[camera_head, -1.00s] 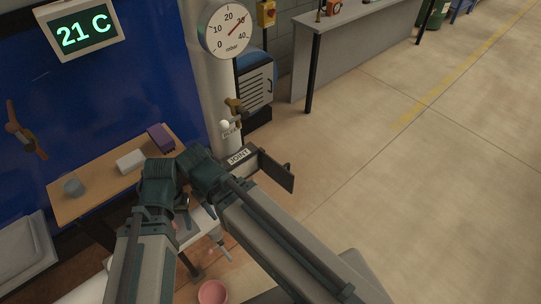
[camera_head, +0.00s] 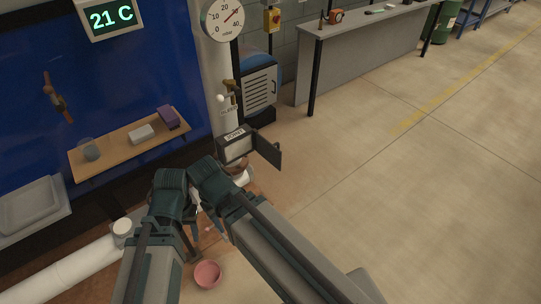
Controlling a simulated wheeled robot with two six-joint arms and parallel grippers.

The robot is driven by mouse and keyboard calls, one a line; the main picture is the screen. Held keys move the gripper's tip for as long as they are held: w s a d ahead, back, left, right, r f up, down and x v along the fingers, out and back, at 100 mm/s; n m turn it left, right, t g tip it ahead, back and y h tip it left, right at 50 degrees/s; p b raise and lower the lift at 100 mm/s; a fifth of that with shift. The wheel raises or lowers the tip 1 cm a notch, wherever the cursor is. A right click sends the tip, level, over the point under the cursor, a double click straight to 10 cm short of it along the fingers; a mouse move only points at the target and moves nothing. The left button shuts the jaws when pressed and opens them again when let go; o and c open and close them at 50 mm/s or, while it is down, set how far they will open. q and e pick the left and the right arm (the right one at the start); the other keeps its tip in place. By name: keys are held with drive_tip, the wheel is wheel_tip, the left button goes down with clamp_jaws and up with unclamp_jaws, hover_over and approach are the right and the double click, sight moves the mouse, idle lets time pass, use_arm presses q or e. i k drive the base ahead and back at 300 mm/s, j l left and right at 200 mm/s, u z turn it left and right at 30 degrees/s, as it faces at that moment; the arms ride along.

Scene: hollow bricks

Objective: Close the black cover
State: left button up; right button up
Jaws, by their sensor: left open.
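The black cover (camera_head: 267,150) is a dark flat flap at the right side of a small box labelled "JOINT" (camera_head: 235,148) on the pale vertical pipe. The cover stands swung out to the right, and the box's front shows pale and uncovered. My left gripper (camera_head: 204,226) is below and to the left of the box, apart from the cover. It is open, partly hidden behind my own arm links, and I see nothing held in it. My right gripper is not in view.
A wooden shelf (camera_head: 110,158) with a grey cup, a white block and a purple block is at the left. A pink bowl (camera_head: 207,274) sits on the floor below my gripper. A large white pipe (camera_head: 70,275) lies at lower left. Floor right of the cover is clear.

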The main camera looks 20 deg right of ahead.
sight(272, 154)
drive_tip(key=u, duration=1.25)
drive_tip(key=l+u, duration=0.15)
drive_tip(key=l, duration=0.15)
drive_tip(key=k+l+u, duration=0.1)
drive_tip(key=l, duration=0.2)
drive_tip(key=k+l, duration=0.1)
drive_tip(key=l, duration=0.3)
drive_tip(key=k+l, duration=0.15)
drive_tip(key=l, duration=0.2)
drive_tip(key=k+l, duration=0.1)
drive_tip(key=l, duration=0.3)
drive_tip(key=k+l, duration=0.15)
drive_tip(key=l, duration=0.25)
drive_tip(key=k+l, duration=0.1)
drive_tip(key=l, duration=0.25)
drive_tip(key=k+l, duration=0.15)
drive_tip(key=l, duration=0.25)
drive_tip(key=k+l, duration=0.1)
drive_tip(key=l, duration=0.3)
drive_tip(key=k+l, duration=0.15)
drive_tip(key=l, duration=0.25)
drive_tip(key=j+z, duration=0.4)
